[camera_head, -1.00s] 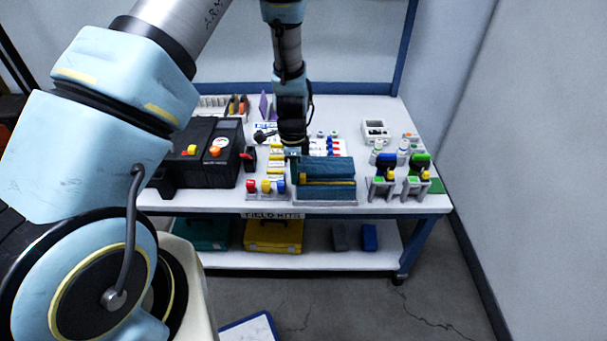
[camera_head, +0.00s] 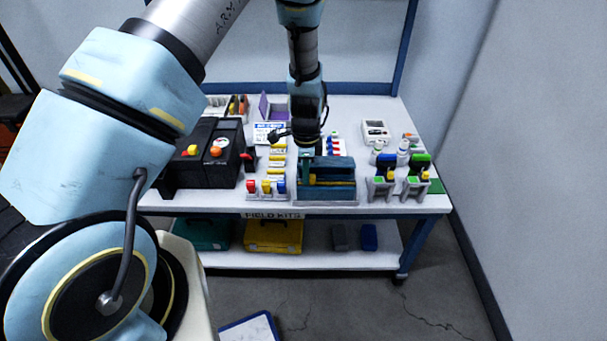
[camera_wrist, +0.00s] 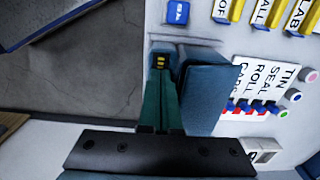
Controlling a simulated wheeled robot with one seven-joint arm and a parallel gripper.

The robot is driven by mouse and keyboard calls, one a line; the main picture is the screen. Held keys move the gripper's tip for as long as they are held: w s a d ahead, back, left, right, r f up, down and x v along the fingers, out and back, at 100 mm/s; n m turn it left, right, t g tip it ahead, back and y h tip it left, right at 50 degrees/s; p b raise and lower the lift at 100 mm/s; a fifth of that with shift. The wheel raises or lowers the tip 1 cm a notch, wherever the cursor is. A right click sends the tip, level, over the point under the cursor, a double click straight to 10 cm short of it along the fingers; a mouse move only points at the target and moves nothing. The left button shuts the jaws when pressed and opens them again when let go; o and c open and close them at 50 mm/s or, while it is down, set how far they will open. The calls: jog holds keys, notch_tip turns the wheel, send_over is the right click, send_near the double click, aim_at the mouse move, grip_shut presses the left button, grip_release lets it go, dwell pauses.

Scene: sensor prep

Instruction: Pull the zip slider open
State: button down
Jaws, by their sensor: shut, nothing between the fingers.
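I cannot make out the slider, and contact with the pouch is unclear.
A black case with coloured knobs (camera_head: 207,155) stands left of the pouch. Several small coloured-top items (camera_head: 266,187) are close on its left. Grey stands with green and blue tops (camera_head: 400,180) are on the right. Labelled cards and small parts lie behind. The table's front edge is close.

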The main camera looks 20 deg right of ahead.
aim_at(339, 184)
jog(key=shift+s+d, duration=0.75)
jog(key=shift+d, duration=0.8)
jog(key=shift+s+d, duration=0.7)
jog(key=shift+d, duration=0.85)
jog(key=shift+s+d, duration=0.75)
jog(key=shift+d, duration=0.8)
jog(key=shift+w+a, duration=0.2)
jog(key=shift+a, duration=0.2)
notch_tip(339, 184, up, 7)
jog(key=p, duration=0.4)
